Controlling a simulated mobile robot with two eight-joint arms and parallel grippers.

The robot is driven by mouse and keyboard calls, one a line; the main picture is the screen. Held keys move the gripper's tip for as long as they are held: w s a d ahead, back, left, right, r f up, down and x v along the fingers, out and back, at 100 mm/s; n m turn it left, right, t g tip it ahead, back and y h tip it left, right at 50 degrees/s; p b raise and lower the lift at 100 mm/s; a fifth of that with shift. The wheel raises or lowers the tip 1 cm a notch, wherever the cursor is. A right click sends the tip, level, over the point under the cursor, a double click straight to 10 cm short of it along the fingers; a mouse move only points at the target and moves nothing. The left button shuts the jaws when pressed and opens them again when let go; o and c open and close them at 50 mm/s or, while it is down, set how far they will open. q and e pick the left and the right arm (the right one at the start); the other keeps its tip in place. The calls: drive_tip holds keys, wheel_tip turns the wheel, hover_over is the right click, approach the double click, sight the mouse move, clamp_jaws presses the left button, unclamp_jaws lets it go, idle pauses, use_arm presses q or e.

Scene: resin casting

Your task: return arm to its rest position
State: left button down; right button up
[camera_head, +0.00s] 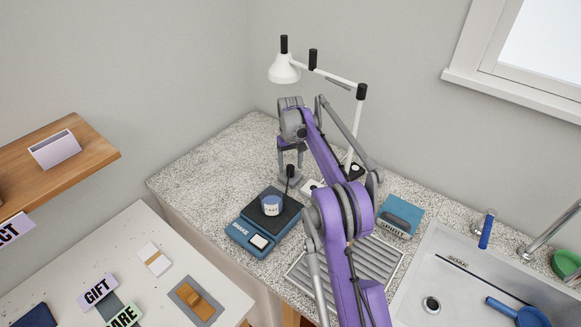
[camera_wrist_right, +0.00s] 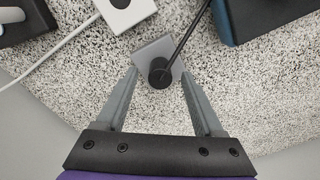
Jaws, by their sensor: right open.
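My right arm, purple, reaches over the speckled counter in the head view. Its right gripper (camera_head: 290,172) points down behind the blue scale (camera_head: 237,232) and is open; in the right wrist view its two fingers (camera_wrist_right: 160,70) stand well apart. A dark thin rod with a black knob (camera_wrist_right: 160,75) shows between the fingertips in that view, with clear gaps on both sides. Its depth relative to the fingertips is hard to tell. A grey square block (camera_wrist_right: 153,50) lies beneath it. My left gripper is not in view.
A white desk lamp (camera_head: 285,70) stands behind the arm. A ribbed drain tray (camera_head: 300,272), a blue SPIRIT container (camera_head: 400,215) and the sink (camera_head: 470,285) lie close to it. A wooden shelf (camera_head: 95,150) and a white table (camera_head: 135,225) are at left.

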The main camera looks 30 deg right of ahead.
wheel_tip(320, 180, up, 9)
drive_tip(key=p, duration=0.1)
drive_tip(key=s+a+r+n+t, duration=0.1)
drive_tip(key=s+a+r, duration=0.3)
drive_tip(key=s+a, duration=0.25)
drive_tip(key=s+a+r+t, duration=0.2)
drive_tip(key=s+a+r, duration=0.1)
drive_tip(key=s+a, duration=0.35)
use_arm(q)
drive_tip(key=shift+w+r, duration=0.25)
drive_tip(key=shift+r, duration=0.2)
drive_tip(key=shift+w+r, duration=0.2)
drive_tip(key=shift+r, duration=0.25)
use_arm(e)
drive_tip(key=s+a+f+t, duration=0.1)
drive_tip(key=s+a+f, duration=0.1)
drive_tip(key=s, duration=0.5)
drive_tip(key=s+a+f+t, duration=0.1)
drive_tip(key=s+a+f, duration=0.2)
drive_tip(key=s+f, duration=0.2)
drive_tip(key=s+a+f+n+t, duration=0.1)
drive_tip(key=s+a+f, duration=0.2)
drive_tip(key=s, duration=0.7)
drive_tip(key=shift+s+f, duration=0.35)
drive_tip(key=shift+s, duration=0.05)
drive_tip(key=shift+d, duration=0.1)
